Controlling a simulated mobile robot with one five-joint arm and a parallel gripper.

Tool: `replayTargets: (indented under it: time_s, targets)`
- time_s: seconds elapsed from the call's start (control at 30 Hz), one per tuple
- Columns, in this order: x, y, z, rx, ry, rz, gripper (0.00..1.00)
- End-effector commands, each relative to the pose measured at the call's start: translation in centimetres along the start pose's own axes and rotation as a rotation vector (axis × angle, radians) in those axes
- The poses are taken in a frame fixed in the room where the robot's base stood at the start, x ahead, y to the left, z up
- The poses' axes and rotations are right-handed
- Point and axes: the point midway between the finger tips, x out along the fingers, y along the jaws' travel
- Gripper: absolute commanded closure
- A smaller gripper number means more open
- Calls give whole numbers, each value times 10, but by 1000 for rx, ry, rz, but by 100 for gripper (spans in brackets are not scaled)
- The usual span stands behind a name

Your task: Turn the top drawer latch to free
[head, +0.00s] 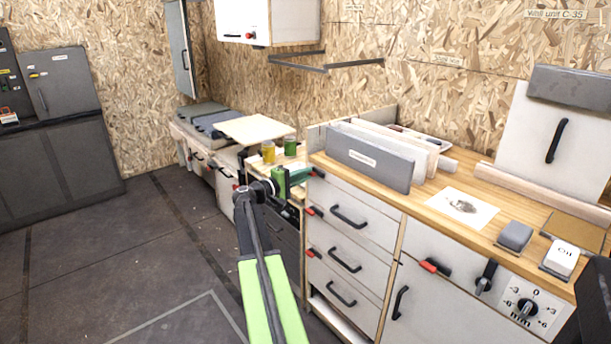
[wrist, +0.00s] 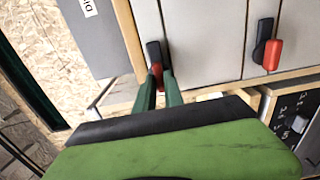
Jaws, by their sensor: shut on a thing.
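The top drawer latch (head: 318,172) is a small red and black lever at the upper left corner of the top drawer front (head: 372,222). In the wrist view the latch (wrist: 154,50) shows its black end beyond my fingertips and its red end between them. My gripper (wrist: 159,78) has its two green fingers shut on the latch's red part. In the head view my gripper (head: 308,174) reaches the latch from the left, and its jaws partly hide it. The exact turn of the latch is hard to tell.
Below are a second latch (head: 315,211) and a third latch (head: 313,252), with black handles on the drawers. The wooden worktop (head: 420,200) above holds a grey upright panel (head: 366,162) near its left end. Yellow and green jars (head: 268,152) stand behind my gripper. Floor at left is clear.

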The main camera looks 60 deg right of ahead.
Motion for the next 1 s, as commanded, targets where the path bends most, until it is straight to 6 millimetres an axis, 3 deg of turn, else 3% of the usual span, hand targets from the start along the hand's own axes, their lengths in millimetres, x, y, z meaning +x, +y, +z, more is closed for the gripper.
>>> replayTargets:
  time_s: [0.07, 0.1, 0.23, 0.6, 0.77, 1.0]
  targets:
    - [-2, -2, 0, 0, -1, -4, 100]
    - [-2, -2, 0, 1, -1, -4, 83]
    - [-1, -1, 0, 1, -1, -3, 66]
    - [-6, 0, 0, 1, 1, -1, 65]
    - [-36, 0, 1, 1, 3, -1, 65]
    - [-105, 0, 1, 1, 4, -1, 65]
